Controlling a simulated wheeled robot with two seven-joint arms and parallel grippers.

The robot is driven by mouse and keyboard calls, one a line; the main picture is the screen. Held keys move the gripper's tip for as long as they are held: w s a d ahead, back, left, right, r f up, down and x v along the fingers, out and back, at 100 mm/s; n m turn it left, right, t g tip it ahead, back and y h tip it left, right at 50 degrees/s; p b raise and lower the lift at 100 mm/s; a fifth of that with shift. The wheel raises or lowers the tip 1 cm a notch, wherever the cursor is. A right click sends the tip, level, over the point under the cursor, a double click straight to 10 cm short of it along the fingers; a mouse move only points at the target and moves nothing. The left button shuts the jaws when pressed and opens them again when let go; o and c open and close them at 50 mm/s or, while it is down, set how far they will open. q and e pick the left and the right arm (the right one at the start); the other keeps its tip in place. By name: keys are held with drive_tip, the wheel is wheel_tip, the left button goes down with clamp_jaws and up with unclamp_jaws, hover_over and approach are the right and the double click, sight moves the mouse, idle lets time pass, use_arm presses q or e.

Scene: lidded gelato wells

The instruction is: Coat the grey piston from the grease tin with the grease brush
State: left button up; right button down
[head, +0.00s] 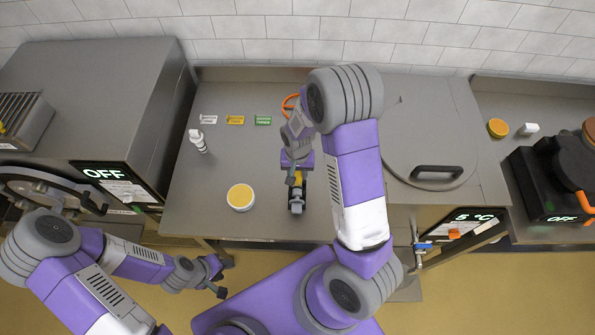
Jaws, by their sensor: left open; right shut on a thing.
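The grease tin (240,197) is a round white tin with a yellow top face, left of the middle of the steel counter. My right gripper (297,178) is over the counter to the right of the tin, shut on what seems to be the grease brush, mostly hidden by the gripper. A small grey part (297,207), perhaps the grey piston, shows just below the gripper among yellow and dark pieces. I cannot tell whether they touch. My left gripper (223,277) is open and empty, in front of the counter's front edge.
A white bottle (198,140) stands at the counter's left. An orange loop (289,104) is partly behind my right arm. A round lid (430,130) with a black handle is at right. The counter around the tin is clear.

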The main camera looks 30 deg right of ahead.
drive_tip(key=shift+f, duration=0.2)
drive_tip(key=shift+s+r, duration=0.1)
drive_tip(key=shift+s+a+r, duration=0.1)
drive_tip(key=shift+s+a, duration=0.5)
drive_tip(key=shift+s, duration=0.3)
drive_tip(key=shift+w+d, duration=0.3)
drive_tip(key=shift+w, duration=0.2)
drive_tip(key=shift+w+d, duration=0.3)
drive_tip(key=shift+w, duration=0.2)
drive_tip(key=shift+s+a, duration=0.35)
drive_tip(key=shift+s, duration=0.2)
drive_tip(key=shift+s+a, duration=0.3)
drive_tip(key=shift+s, duration=0.2)
drive_tip(key=shift+w+d+b, duration=0.15)
drive_tip(key=shift+w+d, duration=0.2)
drive_tip(key=shift+w, duration=0.2)
drive_tip(key=shift+w+d+b, duration=0.15)
drive_tip(key=shift+w+d, duration=0.15)
drive_tip(key=shift+w, duration=0.2)
drive_tip(key=shift+s+a, duration=0.65)
drive_tip(key=shift+s, duration=0.35)
drive_tip(key=shift+w+d, duration=0.7)
drive_tip(key=shift+w, duration=0.3)
